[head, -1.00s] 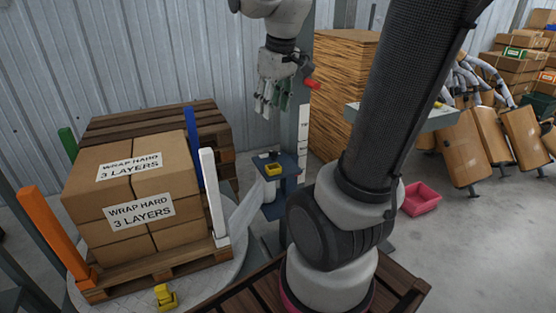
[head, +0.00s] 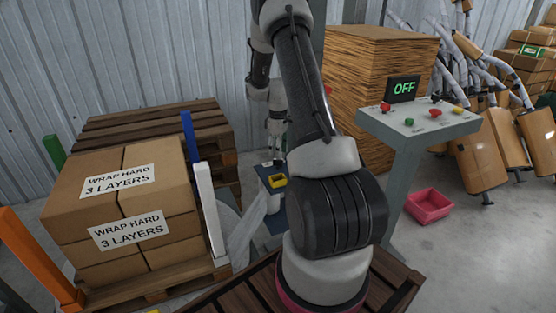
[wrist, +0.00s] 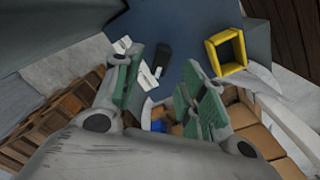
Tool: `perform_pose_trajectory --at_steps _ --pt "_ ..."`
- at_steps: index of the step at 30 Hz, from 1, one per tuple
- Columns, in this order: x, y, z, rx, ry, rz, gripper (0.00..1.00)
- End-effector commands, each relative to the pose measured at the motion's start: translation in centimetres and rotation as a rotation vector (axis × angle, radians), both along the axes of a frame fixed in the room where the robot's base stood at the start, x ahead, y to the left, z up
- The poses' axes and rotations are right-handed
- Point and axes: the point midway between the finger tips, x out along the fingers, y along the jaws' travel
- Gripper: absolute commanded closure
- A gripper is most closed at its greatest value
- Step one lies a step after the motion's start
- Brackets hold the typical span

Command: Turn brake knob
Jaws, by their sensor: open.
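A small black knob-like part (head: 272,163) sits on the blue carriage (head: 270,179) beside a yellow square frame (head: 278,181). In the wrist view the black part (wrist: 163,55) stands on the blue surface, between and beyond my fingertips, with the yellow frame (wrist: 227,53) to its right. I cannot read a label that marks it as the brake knob. My gripper (head: 275,138) points down just above the carriage, partly hidden by my arm. In the wrist view its green-padded fingers (wrist: 161,75) are apart, with nothing held between them.
Stacked cartons (head: 120,205) with corner posts stand on a pallet at left. A control console (head: 420,118) with coloured buttons and an "OFF" display (head: 403,88) stands at right. A pink bin (head: 430,205) lies on the floor. Open floor lies at the lower right.

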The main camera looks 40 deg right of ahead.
Motion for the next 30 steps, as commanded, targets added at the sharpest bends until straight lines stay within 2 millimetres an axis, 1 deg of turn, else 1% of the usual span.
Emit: perform_pose_trajectory --at_steps 1,3,6,9,18,20,21,25,30 --pt "-0.1 0.0 -1.0 0.001 0.003 0.000 0.59" --pt "-0.1 0.1 -2.2 0.001 0.003 0.000 0.59" --pt "0.0 0.0 -3.4 0.000 0.001 0.000 0.59" --pt "0.0 0.0 -4.2 0.000 0.000 -0.001 0.59" --pt "0.0 0.0 -4.5 0.000 0.000 -0.001 0.59" --pt "0.0 0.0 -4.5 0.000 0.000 -0.001 0.68" --pt "0.0 0.0 -4.5 0.000 0.000 -0.001 0.75" --pt "0.0 0.0 -4.5 0.000 0.000 -0.001 0.99" --pt "0.0 0.0 -4.5 0.000 0.000 -0.002 1.00"
